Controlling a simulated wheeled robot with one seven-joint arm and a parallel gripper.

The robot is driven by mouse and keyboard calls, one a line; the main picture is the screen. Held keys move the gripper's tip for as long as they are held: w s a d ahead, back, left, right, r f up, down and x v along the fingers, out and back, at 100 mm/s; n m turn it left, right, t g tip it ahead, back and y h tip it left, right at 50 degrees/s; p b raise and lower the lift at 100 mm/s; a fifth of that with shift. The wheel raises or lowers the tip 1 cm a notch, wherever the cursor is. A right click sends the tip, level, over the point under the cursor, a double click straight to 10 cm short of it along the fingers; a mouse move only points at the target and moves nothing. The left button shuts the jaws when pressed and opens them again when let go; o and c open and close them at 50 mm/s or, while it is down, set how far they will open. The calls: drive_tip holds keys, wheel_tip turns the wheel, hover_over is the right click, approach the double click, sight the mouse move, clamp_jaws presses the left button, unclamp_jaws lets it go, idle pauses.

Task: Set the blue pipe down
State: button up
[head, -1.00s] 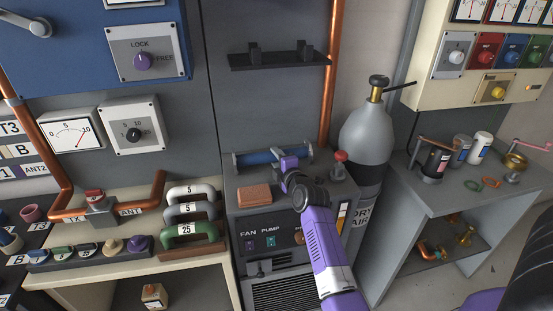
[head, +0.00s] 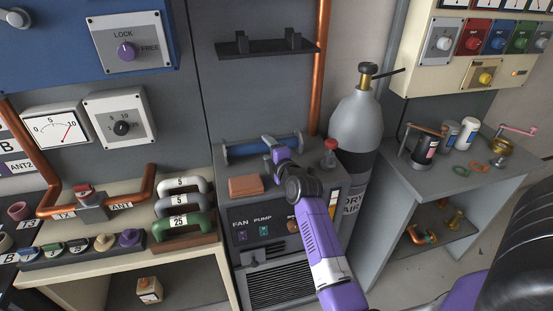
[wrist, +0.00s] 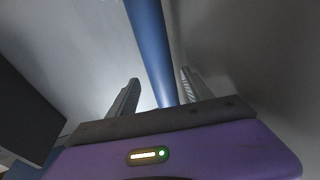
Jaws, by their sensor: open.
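The blue pipe (head: 242,149) lies across the back of the grey cabinet's top in the head view, with dark end fittings. My gripper (head: 269,142) is at the pipe's front side, near its middle. In the wrist view the blue pipe (wrist: 152,50) runs away between the two open fingers of my gripper (wrist: 158,92), with space visible on both sides. The gripper hides part of the pipe in the head view. I cannot tell whether either finger touches it.
A reddish brick (head: 246,186) lies on the cabinet top (head: 268,205) left of my arm. A red-knobbed valve (head: 330,152) and a grey gas cylinder (head: 356,125) stand to the right. A dark bracket shelf (head: 266,47) is on the wall above.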

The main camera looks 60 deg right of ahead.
drive_tip(key=b+v, duration=0.1)
drive_tip(key=v, duration=0.9)
drive_tip(key=shift+s+a, duration=0.25)
drive_tip(key=shift+r+m, duration=0.25)
drive_tip(key=shift+m, duration=0.35)
drive_tip(key=s+a+r+m+t+y, duration=0.1)
drive_tip(key=s+a+m+t+y, duration=0.2)
drive_tip(key=a, duration=0.7)
drive_tip(key=s+a+r+m+t, duration=0.1)
drive_tip(key=s+a+m+t, duration=0.1)
drive_tip(key=a+m, duration=0.5)
drive_tip(key=s+a+f+g+y, duration=0.1)
drive_tip(key=s+a+y, duration=0.2)
drive_tip(key=s+a, duration=0.6)
drive_tip(key=s+a+f+n+g+y, duration=0.1)
drive_tip(key=s+a+y, duration=0.3)
drive_tip(key=s+a, duration=0.4)
drive_tip(key=a+f, duration=0.1)
drive_tip(key=a, duration=0.4)
drive_tip(key=shift+s+a+n+y, duration=0.3)
drive_tip(key=shift+s, duration=0.1)
